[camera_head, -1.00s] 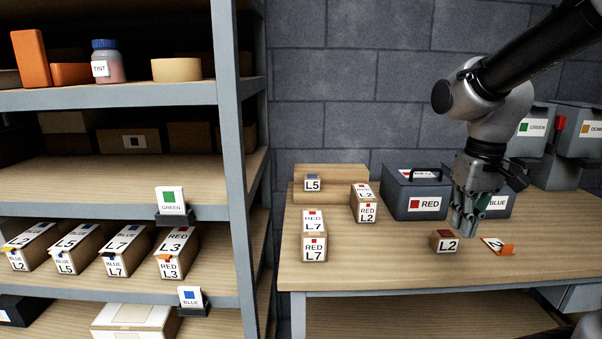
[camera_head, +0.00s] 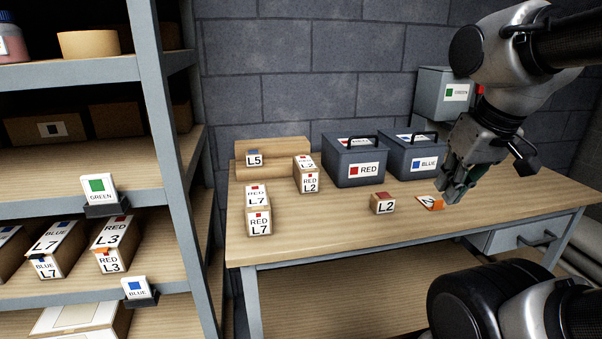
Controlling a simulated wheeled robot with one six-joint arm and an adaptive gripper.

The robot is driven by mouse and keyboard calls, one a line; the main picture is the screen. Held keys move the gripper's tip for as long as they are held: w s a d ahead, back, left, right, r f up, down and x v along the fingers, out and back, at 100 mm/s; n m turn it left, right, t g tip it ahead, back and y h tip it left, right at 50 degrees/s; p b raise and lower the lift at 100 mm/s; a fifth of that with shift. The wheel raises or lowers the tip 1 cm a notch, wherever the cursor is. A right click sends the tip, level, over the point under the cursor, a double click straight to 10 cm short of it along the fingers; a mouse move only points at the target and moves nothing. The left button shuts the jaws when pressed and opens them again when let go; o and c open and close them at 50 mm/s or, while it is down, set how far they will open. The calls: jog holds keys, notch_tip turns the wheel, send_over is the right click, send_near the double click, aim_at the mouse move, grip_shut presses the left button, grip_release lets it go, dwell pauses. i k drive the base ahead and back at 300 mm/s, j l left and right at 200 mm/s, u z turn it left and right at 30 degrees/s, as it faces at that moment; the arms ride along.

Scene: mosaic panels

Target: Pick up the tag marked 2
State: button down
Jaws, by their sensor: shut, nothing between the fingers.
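The tag marked 2 (camera_head: 430,202) is a small white and orange tag lying flat on the wooden table, right of a small L2 block (camera_head: 382,203). My gripper (camera_head: 452,196) is shut and empty. Its fingertips point down just right of the tag, close to its right edge in the picture. I cannot tell whether they touch it or hover above the table.
A grey RED box (camera_head: 355,165) and a grey BLUE box (camera_head: 412,160) stand behind. L7 blocks (camera_head: 258,210) and an L2 block (camera_head: 308,178) stand left. A shelf (camera_head: 160,150) is at the far left. The table's front middle (camera_head: 320,235) is clear.

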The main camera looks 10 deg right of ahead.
aim_at(431, 204)
jog(key=i+z, duration=0.35)
jog(key=i+j+z, duration=0.15)
jog(key=z, duration=0.25)
